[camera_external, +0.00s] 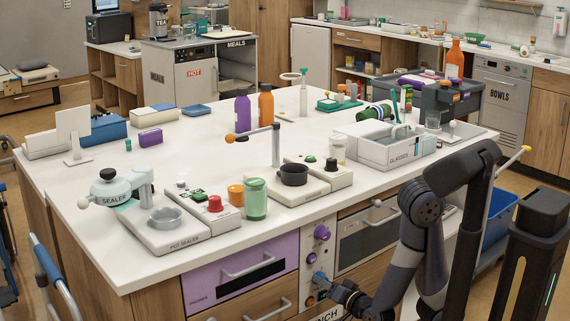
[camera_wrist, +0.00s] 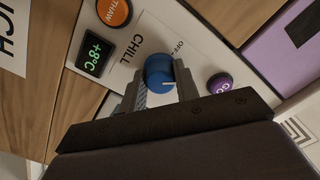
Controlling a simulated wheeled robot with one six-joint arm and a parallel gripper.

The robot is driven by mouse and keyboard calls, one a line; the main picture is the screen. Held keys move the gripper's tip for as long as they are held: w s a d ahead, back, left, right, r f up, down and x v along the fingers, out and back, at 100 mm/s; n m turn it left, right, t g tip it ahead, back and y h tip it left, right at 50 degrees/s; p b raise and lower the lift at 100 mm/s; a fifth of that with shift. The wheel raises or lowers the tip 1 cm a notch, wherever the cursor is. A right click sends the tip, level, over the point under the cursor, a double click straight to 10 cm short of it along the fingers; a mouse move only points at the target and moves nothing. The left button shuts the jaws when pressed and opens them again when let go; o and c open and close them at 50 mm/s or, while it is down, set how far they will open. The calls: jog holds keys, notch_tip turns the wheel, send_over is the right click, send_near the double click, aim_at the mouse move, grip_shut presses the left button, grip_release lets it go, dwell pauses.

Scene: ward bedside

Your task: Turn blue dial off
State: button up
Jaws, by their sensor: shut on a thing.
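The blue dial (camera_wrist: 157,68) sits on a pale panel in the wrist view, with "CHILL" and "OFF" printed beside it. A pale pointer mark shows on its face, towards the lower right and not at the "OFF" print. My gripper (camera_wrist: 160,84) is shut on the dial, with one finger on each side. In the external view the blue dial (camera_external: 318,276) is on the front panel below the counter, partly hidden by my gripper (camera_external: 328,286).
A round orange "THAW" control (camera_wrist: 115,11), a display reading +8°C (camera_wrist: 95,54) and a purple "GO" button (camera_wrist: 220,83) are close by on the panel. A purple knob (camera_external: 322,232) is higher up. Drawer handles (camera_external: 268,310) stick out nearby.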

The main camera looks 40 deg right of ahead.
jog(key=n+p, duration=0.3)
jog(key=n, duration=0.7)
jog(key=shift+d, duration=0.1)
jog(key=shift+n, duration=0.3)
dwell(0.3)
jog(key=o, duration=1)
jog(key=shift+s+p, duration=0.8)
jog(key=shift+s, duration=4.6)
